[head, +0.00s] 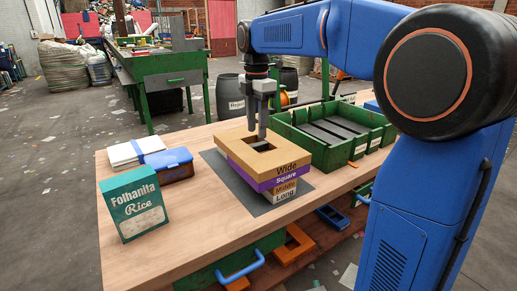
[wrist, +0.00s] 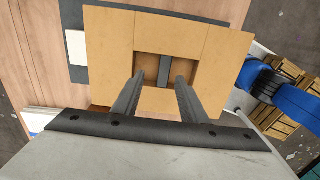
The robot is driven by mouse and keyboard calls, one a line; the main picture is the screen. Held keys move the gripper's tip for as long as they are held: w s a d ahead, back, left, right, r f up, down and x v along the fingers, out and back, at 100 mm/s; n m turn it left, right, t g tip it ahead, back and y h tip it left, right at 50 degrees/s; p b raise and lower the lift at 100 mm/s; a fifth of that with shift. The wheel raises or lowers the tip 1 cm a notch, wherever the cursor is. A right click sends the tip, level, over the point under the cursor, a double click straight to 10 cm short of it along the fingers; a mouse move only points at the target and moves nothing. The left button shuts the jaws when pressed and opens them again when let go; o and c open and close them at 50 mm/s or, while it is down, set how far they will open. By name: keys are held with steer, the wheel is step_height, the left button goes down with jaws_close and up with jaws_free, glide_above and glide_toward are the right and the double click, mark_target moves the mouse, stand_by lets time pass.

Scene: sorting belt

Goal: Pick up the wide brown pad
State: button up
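The wide brown pad (head: 272,152), marked "Wide", is the top piece of a stack on a dark grey mat (head: 228,184). It has a square recess with a dark grey bar (wrist: 164,71) across its middle. Below it are a purple piece marked "Square" (head: 284,179), a brown one marked "Middle" (head: 287,188) and a tan one marked "Long" (head: 290,196). My gripper (head: 262,136) points down over the recess. In the wrist view, the pad (wrist: 110,50) lies beneath my open fingers (wrist: 159,80), and the bar shows between them. I cannot tell how deep the tips are.
A green tray (head: 325,152) with dark slots stands close right of the stack. A green "Folhanita Rice" box (head: 135,205), a blue-lidded box (head: 168,163) and white sheets (head: 133,151) stand left. The tabletop's front left (head: 190,235) is clear.

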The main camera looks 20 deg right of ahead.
mark_target(258, 144)
steer(key=shift+s+d+f, duration=0.1)
steer(key=shift+s+f, duration=0.1)
steer(key=shift+f, duration=1.15)
steer(key=shift+s+f, duration=0.15)
steer(key=shift+f, duration=1.15)
jaws_close()
